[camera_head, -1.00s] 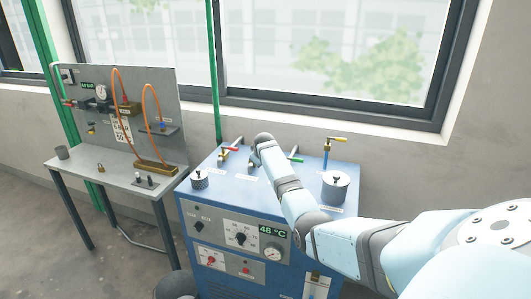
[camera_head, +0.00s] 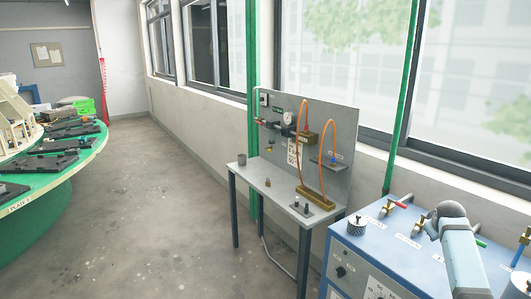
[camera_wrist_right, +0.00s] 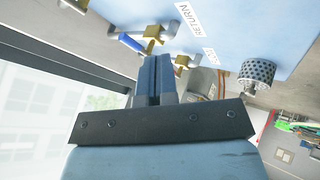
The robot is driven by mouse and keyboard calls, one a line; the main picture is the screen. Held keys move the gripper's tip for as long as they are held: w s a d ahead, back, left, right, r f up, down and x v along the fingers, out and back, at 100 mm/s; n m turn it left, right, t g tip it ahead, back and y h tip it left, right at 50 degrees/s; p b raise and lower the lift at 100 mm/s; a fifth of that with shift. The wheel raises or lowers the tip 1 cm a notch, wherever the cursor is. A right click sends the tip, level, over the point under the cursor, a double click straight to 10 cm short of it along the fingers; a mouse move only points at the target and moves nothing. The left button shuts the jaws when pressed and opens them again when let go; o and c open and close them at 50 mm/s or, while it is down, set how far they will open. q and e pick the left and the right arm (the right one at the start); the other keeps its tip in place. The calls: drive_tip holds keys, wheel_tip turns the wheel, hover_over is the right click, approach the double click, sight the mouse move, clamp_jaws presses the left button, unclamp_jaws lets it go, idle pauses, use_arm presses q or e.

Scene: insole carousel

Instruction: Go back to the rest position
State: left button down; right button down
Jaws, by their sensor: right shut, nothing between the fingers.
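My right arm comes in at the lower right of the head view and reaches over the blue machine (camera_head: 372,238). Its gripper is hidden behind the wrist in that view. In the right wrist view my right gripper (camera_wrist_right: 154,65) is shut and empty, with its two fingers together. The fingers point toward the blue machine top, close to brass valve fittings (camera_wrist_right: 152,40). I cannot tell whether they touch anything. My left gripper is not in view.
A grey table (camera_head: 277,188) with an upright panel and orange hoses stands left of the blue machine. A round green carousel (camera_head: 62,182) with dark trays is at the far left. Open grey floor (camera_head: 165,190) lies between. A knurled cylinder (camera_wrist_right: 256,75) stands beside the gripper.

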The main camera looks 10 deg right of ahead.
drive_tip(key=s+a+f+n+g+y, duration=0.1)
drive_tip(key=s+a+f, duration=0.5)
drive_tip(key=s+a, duration=0.55)
drive_tip(key=s+a+f+y, duration=0.1)
drive_tip(key=s+a+f, duration=0.5)
drive_tip(key=s+a, duration=0.6)
drive_tip(key=s+a+r+g+y, duration=0.1)
drive_tip(key=s+a+r+y, duration=0.1)
drive_tip(key=s+a, duration=0.7)
drive_tip(key=s+a+r+y, duration=0.1)
drive_tip(key=s+a+y, duration=0.1)
drive_tip(key=s+a, duration=0.75)
drive_tip(key=w+a+f+t+y, duration=0.1)
drive_tip(key=w+f+t, duration=0.1)
drive_tip(key=f, duration=0.4)
drive_tip(key=w+a+f+n+t+y, duration=0.1)
drive_tip(key=w+a+f+t, duration=0.1)
drive_tip(key=f+t, duration=0.2)
wheel_tip(320, 180, down, 3)
drive_tip(key=shift+a+r+t, duration=0.15)
drive_tip(key=shift+a+t, duration=0.15)
drive_tip(key=shift+t, duration=0.1)
drive_tip(key=shift+d, duration=0.1)
